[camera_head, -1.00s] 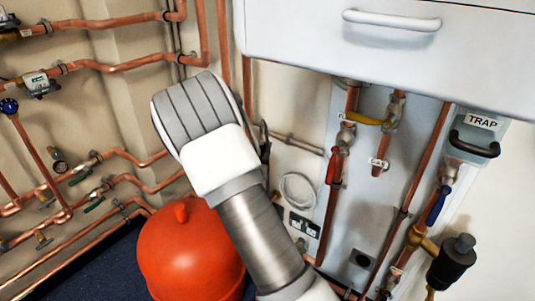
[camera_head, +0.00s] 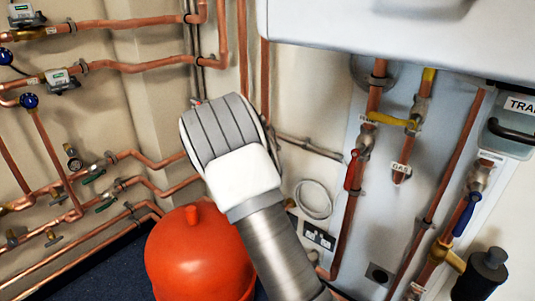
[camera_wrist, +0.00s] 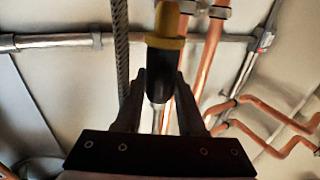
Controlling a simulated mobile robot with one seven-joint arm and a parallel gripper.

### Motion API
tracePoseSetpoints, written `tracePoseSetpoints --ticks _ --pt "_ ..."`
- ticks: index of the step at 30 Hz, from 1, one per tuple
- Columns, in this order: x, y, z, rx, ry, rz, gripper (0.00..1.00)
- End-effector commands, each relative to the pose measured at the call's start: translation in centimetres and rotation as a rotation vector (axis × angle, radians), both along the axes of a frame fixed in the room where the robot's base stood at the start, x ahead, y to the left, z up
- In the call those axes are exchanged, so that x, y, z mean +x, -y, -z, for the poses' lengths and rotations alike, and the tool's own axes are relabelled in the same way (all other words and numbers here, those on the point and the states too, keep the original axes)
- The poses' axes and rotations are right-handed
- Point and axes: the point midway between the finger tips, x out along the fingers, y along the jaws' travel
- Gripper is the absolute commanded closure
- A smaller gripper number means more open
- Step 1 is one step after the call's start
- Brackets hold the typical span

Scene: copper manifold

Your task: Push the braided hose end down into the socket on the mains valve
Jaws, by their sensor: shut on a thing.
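In the wrist view my gripper (camera_wrist: 160,86) is shut on a black fitting with a yellow collar (camera_wrist: 165,42), held upright between the fingers. A grey braided hose (camera_wrist: 121,50) hangs just left of the fitting and passes behind the left finger. I cannot tell whether it joins the fitting. In the head view my arm hides the gripper and what it holds. A valve with a blue lever (camera_head: 467,214) is on the right-hand pipe, and a valve with a red lever (camera_head: 353,170) is further left. No label shows which one is the mains valve, and I see no socket clearly.
A red round vessel (camera_head: 200,262) stands below my arm. A white cabinet (camera_head: 400,30) overhangs the pipes at the right. Copper pipes (camera_head: 130,67) with several valves cover the left wall. A black cylinder (camera_head: 484,272) is at the lower right.

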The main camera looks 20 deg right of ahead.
Motion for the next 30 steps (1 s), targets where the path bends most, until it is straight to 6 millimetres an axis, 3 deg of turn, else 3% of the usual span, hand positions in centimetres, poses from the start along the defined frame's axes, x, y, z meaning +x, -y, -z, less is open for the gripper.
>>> tracePoseSetpoints --ticks 19,30 --pt "0.0 0.0 0.4 0.0 0.001 0.001 1.0" --pt "0.0 0.0 1.7 0.0 0.001 0.001 1.0"
